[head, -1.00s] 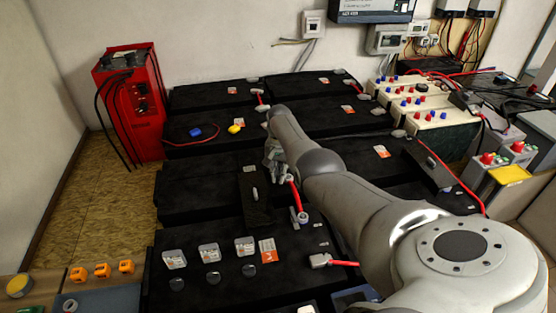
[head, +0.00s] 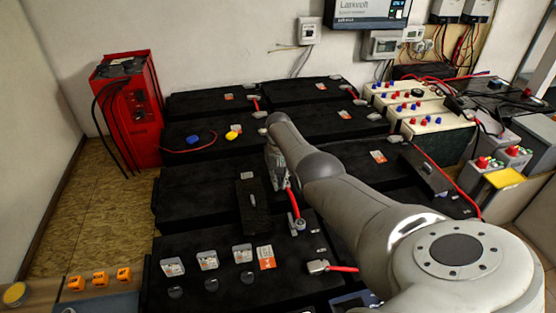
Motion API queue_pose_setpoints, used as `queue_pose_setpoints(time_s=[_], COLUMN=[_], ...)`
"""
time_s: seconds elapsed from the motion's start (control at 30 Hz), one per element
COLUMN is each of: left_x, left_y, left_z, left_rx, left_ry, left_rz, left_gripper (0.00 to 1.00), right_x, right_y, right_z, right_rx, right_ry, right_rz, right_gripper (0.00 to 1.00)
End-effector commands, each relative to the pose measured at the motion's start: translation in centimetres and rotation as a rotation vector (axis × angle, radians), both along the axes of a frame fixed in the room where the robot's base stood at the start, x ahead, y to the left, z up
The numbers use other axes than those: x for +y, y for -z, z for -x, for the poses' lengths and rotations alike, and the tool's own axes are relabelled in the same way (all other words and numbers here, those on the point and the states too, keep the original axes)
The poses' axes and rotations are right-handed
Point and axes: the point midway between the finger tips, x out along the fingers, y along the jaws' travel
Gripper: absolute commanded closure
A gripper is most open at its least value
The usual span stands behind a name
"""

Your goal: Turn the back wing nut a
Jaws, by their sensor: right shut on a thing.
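My right gripper (head: 277,178) points down at the back end of a short red jumper cable (head: 294,203), among the black batteries (head: 195,188). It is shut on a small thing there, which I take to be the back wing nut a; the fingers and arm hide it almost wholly. The front end of the jumper sits on a grey terminal (head: 299,224) that shows clear of the gripper. My left gripper is not in view.
A black block with a small metal piece (head: 252,201) stands just left of the gripper. Grey clips (head: 208,260) and a red-cabled connector (head: 318,267) lie in front. A red charger (head: 128,110) stands back left.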

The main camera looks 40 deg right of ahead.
Motion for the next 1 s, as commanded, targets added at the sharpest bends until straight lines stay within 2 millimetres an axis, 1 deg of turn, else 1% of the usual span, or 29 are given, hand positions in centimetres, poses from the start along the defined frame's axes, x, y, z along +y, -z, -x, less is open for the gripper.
queue_pose_setpoints(time_s=[0.3, 0.33, 0.5, 0.83, 1.0], left_x=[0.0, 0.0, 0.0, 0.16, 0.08], left_y=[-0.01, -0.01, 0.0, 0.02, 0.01], left_z=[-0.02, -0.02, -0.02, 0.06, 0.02], left_rx=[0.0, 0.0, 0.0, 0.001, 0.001], left_ry=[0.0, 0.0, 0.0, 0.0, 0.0], left_rz=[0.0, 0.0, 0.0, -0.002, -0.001], left_gripper=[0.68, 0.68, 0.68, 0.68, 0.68], right_x=[-0.06, -0.06, -0.04, -0.03, -0.06], right_y=[-0.09, -0.09, -0.07, -0.09, -0.79], right_z=[-0.05, -0.05, -0.03, -0.03, -0.06], right_rx=[-0.001, -0.001, 0.0, 0.0, -0.001], right_ry=[-0.004, -0.004, -0.003, -0.002, -0.002], right_rz=[0.002, 0.002, 0.001, 0.001, 0.002], right_gripper=[1.0, 0.88, 0.68, 0.68, 0.68])
